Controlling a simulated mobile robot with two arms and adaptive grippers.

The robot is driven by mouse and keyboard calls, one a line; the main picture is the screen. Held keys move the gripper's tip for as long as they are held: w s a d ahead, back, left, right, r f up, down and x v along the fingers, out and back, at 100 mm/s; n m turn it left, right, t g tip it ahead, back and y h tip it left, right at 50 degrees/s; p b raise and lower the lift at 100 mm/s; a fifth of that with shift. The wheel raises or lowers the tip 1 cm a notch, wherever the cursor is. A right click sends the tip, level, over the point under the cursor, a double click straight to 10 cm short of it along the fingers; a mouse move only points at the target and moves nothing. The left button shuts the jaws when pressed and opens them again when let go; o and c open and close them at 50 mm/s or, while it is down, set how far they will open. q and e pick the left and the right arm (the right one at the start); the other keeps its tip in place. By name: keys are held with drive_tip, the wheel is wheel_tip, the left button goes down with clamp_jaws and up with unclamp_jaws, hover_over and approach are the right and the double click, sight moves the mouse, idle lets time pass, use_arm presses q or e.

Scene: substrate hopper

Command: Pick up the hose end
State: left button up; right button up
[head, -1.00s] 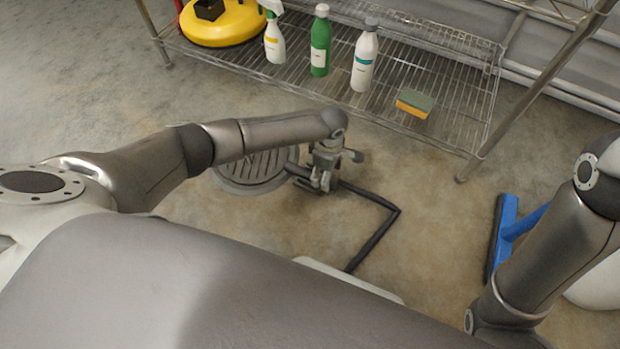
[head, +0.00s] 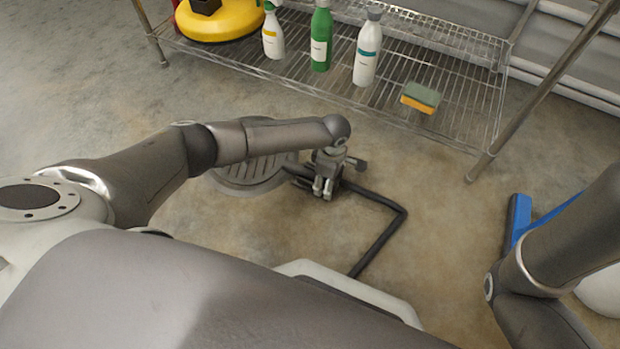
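The black hose (head: 379,240) lies on the concrete floor. It runs from under my body, bends sharply at the right and leads back to the round floor drain (head: 252,172). My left gripper (head: 324,188) is low at the hose beside the drain, with its fingers pointing down. The hose passes at or behind the fingers, and a short dark piece shows to their left, over the drain's edge. I cannot tell whether the fingers are closed on it. My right arm is at the right edge, and its gripper is out of view.
A wire shelf (head: 455,110) stands at the back with a yellow round machine (head: 222,22), a spray bottle (head: 272,34), a green bottle (head: 321,40), a white bottle (head: 367,50) and a sponge (head: 421,97). A blue squeegee (head: 518,218) lies near my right arm. Floor between is clear.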

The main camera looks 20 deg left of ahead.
use_arm(q)
drive_tip(key=shift+f, duration=0.1)
drive_tip(key=shift+c, duration=0.4)
clamp_jaws()
